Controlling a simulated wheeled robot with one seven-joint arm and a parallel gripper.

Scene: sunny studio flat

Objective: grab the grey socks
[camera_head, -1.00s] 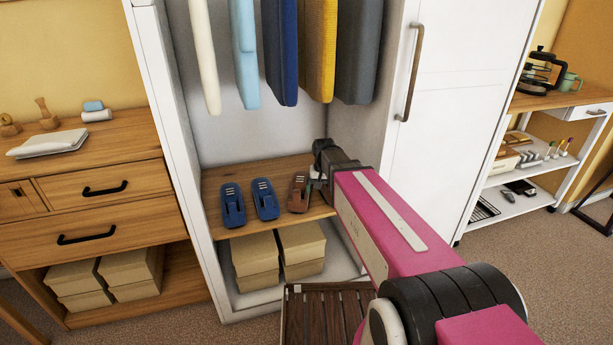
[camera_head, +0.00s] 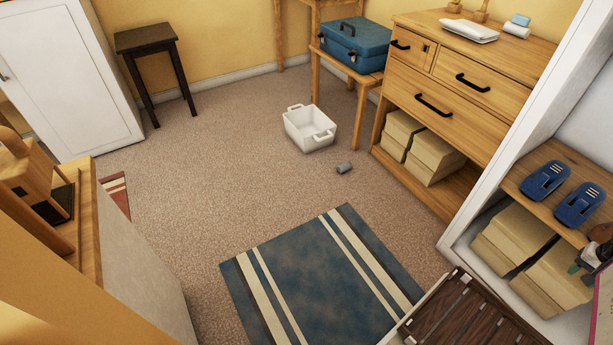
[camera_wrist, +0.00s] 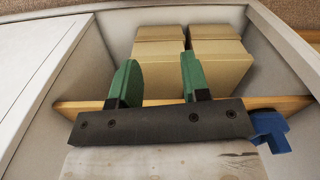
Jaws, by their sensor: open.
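A small grey roll (camera_head: 344,168), which looks like the grey socks, lies on the carpet in the head view, in front of a white basket (camera_head: 309,130). My gripper (camera_wrist: 158,80) is open in the wrist view, with two green fingers apart and nothing between them. It is by the wardrobe shelf, far to the right of the grey roll. In the head view only a part of the gripper shows at the right edge. The grey roll does not show in the wrist view.
A striped rug (camera_head: 318,285) and a dark slatted bench (camera_head: 470,320) lie in front of the wardrobe. Blue shoes (camera_head: 545,180) stand on its shelf (camera_head: 530,160), above cardboard boxes (camera_head: 510,238). Two small rolls, blue (camera_head: 521,19) and whitish (camera_head: 516,31), lie on the dresser. The carpet around the grey roll is clear.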

